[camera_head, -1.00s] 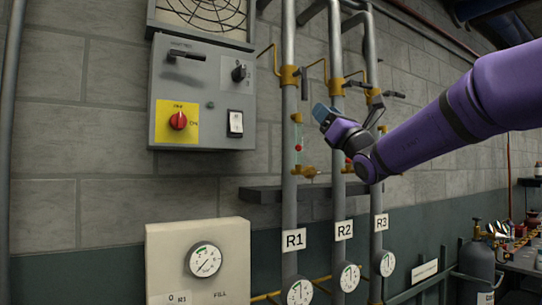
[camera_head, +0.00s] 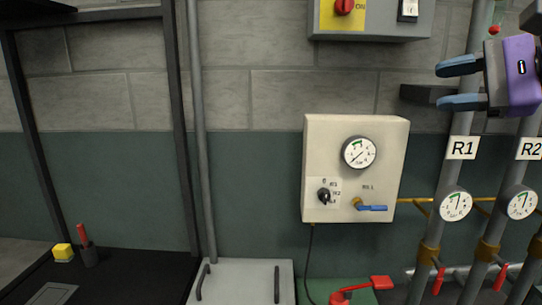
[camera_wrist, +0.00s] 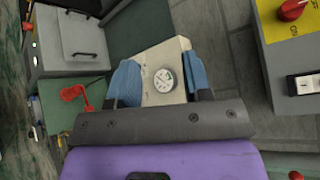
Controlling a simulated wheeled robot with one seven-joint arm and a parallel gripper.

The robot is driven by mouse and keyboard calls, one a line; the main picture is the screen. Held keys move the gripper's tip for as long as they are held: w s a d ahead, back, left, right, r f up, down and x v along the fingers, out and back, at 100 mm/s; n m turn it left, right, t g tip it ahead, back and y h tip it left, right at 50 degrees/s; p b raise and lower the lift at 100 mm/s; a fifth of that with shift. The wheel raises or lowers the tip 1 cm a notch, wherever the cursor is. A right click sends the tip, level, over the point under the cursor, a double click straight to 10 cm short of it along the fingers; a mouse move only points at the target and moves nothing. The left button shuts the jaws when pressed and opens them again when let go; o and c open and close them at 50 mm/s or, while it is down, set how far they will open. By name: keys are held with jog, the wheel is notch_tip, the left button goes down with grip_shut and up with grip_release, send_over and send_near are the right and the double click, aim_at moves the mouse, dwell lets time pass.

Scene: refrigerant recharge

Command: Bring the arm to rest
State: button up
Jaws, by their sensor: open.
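My gripper (camera_head: 450,85) is at the right edge of the head view. Its two blue fingers are spread apart, point left, and have nothing between them. It appears in front of the pipe labelled R1 (camera_head: 462,148), up and to the right of the cream fill panel (camera_head: 318,140). In the wrist view the same fingers (camera_wrist: 160,82) frame the fill panel's gauge (camera_wrist: 164,81), which lies beyond them. Most of my arm is outside the head view.
A grey switch box (camera_head: 385,28) with a red knob hangs above the fill panel. Pipe R2 (camera_head: 530,148) stands at the right edge. A red-handled device (camera_head: 345,296) and a grey lidded box (camera_head: 240,280) sit below.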

jog(key=s+d+f+n+g+h, duration=0.2)
jog(key=s+f+n+h, duration=0.3)
jog(key=f, duration=0.3)
jog(key=s+d+f+n+g+h, duration=0.1)
jog(key=s+f+n+g+h, duration=0.1)
jog(key=s+f+n+h, duration=0.4)
notch_tip(320, 180, down, 2)
jog(key=shift+d+f+n+h, duration=0.15)
jog(key=shift+d+n+h, duration=0.35)
jog(key=shift+n, duration=0.4)
